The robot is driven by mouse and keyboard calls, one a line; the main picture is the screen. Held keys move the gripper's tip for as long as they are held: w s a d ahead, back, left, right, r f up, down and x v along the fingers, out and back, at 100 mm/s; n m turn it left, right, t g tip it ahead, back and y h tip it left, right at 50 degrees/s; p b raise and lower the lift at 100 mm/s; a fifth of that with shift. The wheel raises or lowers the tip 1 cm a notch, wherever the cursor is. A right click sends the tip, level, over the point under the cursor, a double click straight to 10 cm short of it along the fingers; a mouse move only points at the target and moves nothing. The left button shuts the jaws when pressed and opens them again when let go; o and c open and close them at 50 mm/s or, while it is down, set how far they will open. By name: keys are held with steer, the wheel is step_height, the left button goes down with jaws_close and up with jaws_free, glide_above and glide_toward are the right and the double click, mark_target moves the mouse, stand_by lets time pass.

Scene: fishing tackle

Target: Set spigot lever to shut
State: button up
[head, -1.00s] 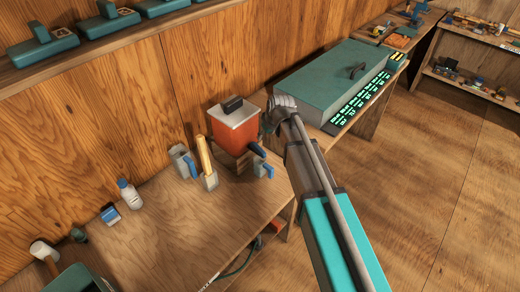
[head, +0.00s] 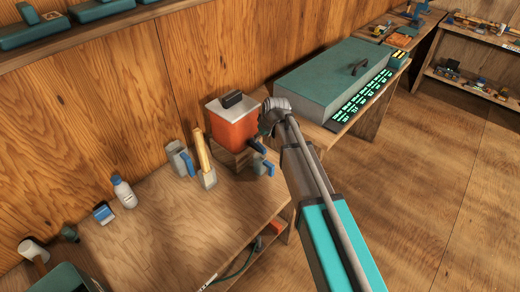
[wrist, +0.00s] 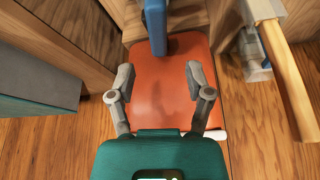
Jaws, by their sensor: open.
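An orange container (head: 231,129) with a grey lid and black handle sits on a wooden block at the back of the bench. Its blue spigot lever (head: 257,146) sticks out low on the front, toward the lower right. In the wrist view the orange container (wrist: 168,90) fills the middle, and the blue lever (wrist: 155,22) stands upright at the top edge. My gripper (wrist: 160,78) is open and empty. Its two fingers are spread in front of the orange face, with the lever beyond the fingertips. In the head view the fingers are mostly hidden beside the container.
A large teal box (head: 330,78) is to the right.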

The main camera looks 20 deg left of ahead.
mark_target(258, 144)
steer(key=shift+b+x, duration=3.2)
steer(key=shift+x, duration=0.6)
steer(key=shift+c, duration=0.3)
jaws_close()
